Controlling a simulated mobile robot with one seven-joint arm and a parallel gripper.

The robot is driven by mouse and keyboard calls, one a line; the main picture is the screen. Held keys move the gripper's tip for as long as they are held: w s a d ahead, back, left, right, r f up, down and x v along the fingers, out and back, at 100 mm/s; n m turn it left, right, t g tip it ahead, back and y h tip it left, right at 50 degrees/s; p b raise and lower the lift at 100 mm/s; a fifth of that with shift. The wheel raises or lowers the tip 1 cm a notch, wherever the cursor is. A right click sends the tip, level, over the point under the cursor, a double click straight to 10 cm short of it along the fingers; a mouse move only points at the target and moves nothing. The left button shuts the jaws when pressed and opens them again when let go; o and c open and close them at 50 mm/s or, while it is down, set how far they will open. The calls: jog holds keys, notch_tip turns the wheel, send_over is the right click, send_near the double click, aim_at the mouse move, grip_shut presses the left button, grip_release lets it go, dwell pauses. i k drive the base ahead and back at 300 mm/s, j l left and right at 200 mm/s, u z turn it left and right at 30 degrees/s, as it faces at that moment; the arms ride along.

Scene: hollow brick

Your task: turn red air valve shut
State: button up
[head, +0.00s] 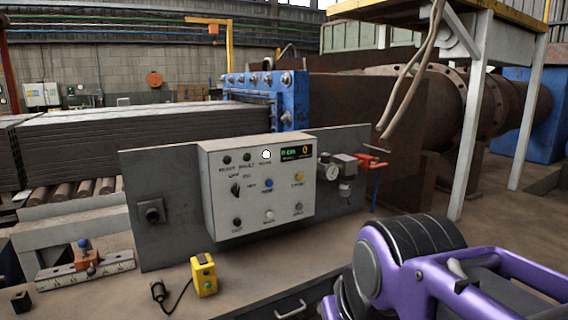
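The red air valve (371,161) is a small red lever at the right end of the grey control panel, beside a grey fitting (343,163) and a round pressure gauge (325,170). The lever sticks out to the right, roughly level. A thin blue hose (375,196) hangs below it. My purple and black arm shows at the lower right, in front of the panel's right side and apart from the valve. My gripper's fingertips are not in view.
A white control box (260,222) with buttons sits on the grey backplate (160,245). Loose cables (412,80) hang above right of the valve.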

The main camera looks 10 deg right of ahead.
aim_at(375, 165)
jog(key=z, duration=0.85)
jog(key=i, duration=0.15)
